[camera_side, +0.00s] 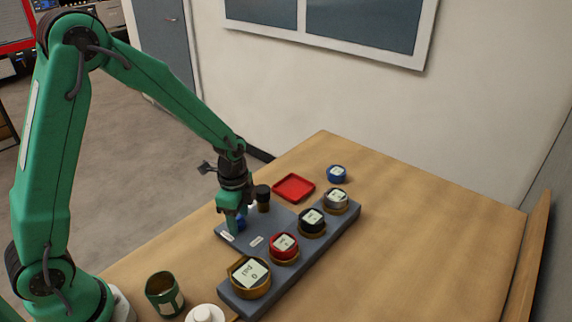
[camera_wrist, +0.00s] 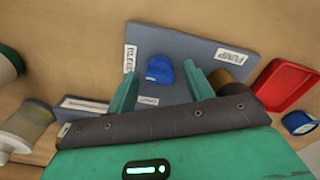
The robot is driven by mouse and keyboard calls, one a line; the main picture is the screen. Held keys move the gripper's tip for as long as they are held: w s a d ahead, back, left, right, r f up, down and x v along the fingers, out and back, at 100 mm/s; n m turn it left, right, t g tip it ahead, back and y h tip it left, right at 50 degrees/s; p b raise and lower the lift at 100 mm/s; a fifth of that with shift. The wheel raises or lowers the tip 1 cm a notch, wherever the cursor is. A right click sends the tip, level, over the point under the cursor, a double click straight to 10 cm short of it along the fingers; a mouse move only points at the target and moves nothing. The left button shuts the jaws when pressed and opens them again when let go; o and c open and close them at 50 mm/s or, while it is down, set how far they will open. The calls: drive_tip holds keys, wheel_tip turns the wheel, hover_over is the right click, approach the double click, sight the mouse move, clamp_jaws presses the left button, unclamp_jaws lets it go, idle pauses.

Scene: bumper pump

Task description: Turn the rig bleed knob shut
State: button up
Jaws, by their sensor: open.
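The blue knob (camera_wrist: 159,70) stands on a grey plate (camera_wrist: 185,50) in the wrist view, beside a small label that seems to read BLEED. In the side view the blue knob (camera_side: 242,222) is partly hidden by my gripper. My gripper (camera_side: 236,220) points down over the left part of the plate. In the wrist view my gripper (camera_wrist: 160,78) is open, with one green finger on each side of the knob. Small gaps show between fingers and knob. I cannot tell how far the knob is turned.
A dark-topped brass cylinder (camera_side: 263,198) stands close beside my gripper. Several round gauges, including a red one (camera_side: 284,246), sit on a grey rail in front. A red tray (camera_side: 294,187) and blue round piece (camera_side: 337,173) lie behind. A green mug (camera_side: 164,294) stands front left. The table's right is clear.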

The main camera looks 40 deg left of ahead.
drive_tip(key=shift+f, duration=0.15)
drive_tip(key=c, duration=1)
drive_tip(key=shift+o, duration=0.3)
